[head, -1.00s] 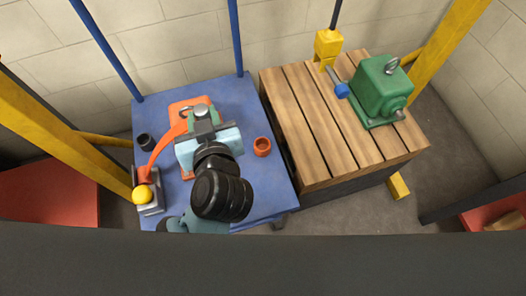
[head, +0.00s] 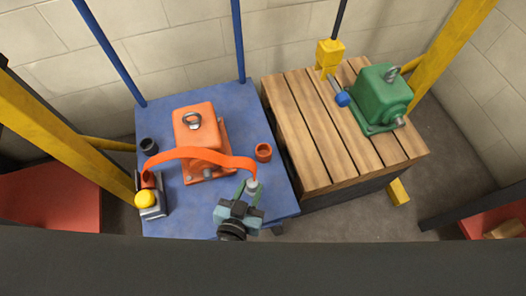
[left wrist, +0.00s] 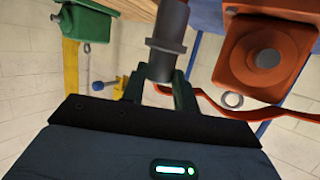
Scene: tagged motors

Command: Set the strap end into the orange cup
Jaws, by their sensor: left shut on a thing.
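The orange strap (head: 200,154) runs from a grey holder with a yellow ball (head: 145,199) across the front of the orange motor (head: 195,128). Its grey, cylindrical end (head: 252,185) is in my left gripper (head: 249,190), which is shut on it. The grey end also shows close up between the green fingers in the left wrist view (left wrist: 168,40). The orange cup (head: 263,152) stands on the blue table, just beyond the gripper and apart from the strap end. I cannot pick out the cup in the left wrist view. My right gripper is not in view.
A dark cup (head: 148,146) stands at the left of the blue table (head: 160,112). The slatted wooden table (head: 300,120) to the right bears a green motor (head: 382,98). Blue posts rise behind.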

